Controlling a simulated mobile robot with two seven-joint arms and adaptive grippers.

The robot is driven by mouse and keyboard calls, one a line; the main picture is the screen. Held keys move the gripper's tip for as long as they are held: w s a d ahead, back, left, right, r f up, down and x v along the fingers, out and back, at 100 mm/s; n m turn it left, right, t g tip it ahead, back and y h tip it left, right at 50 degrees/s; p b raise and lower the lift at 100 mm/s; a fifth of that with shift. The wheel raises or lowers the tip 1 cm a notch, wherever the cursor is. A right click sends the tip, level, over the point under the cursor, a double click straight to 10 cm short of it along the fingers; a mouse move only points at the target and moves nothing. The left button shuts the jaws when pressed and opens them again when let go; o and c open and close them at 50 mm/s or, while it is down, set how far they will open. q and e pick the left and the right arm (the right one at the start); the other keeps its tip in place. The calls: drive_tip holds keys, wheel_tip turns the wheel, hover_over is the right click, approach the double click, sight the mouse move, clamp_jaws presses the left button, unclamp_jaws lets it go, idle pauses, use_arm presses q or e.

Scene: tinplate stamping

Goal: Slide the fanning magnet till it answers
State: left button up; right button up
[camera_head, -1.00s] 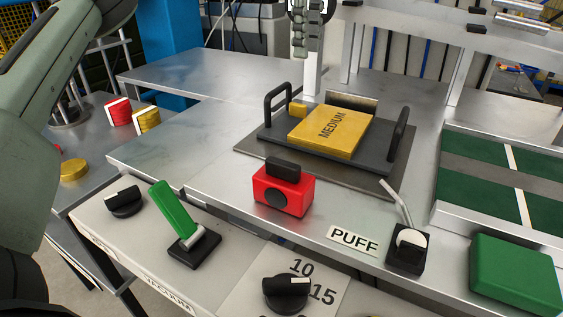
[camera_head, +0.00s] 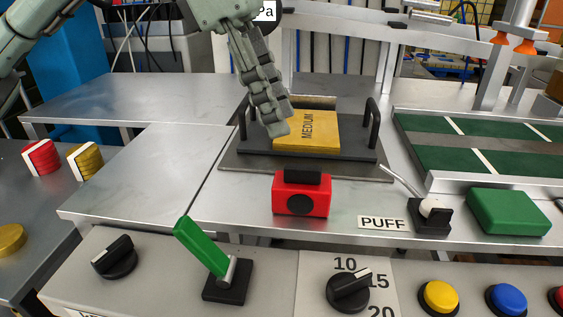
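A red block with a black handle on top and a dark round spot on its front (camera_head: 316,204), which looks like the fanning magnet, sits on the metal table. It stands just in front of a dark base plate (camera_head: 350,153) with a yellow stack marked MEDIUM (camera_head: 325,134) on it. My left gripper (camera_head: 277,128) reaches down from the top and hangs in front of the stack's left side, above and behind the red block. It covers part of the stack and plate. Its fingers overlap in this view, so their opening cannot be told. My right gripper is out of view.
Black upright handles (camera_head: 373,122) flank the stack. A bent lever (camera_head: 432,212) by the PUFF label stands at right, beside a green block (camera_head: 508,212). A green-handled lever (camera_head: 203,248) and knobs line the front panel. The table left of the plate is clear.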

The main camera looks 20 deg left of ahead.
sight(301, 166)
use_arm(q)
drive_tip(key=shift+s+d+f, duration=0.2)
drive_tip(key=shift+f, duration=0.25)
drive_tip(key=x, duration=0.7)
drive_tip(key=shift+w+d, duration=0.1)
drive_tip(key=shift+c, duration=0.3)
clamp_jaws()
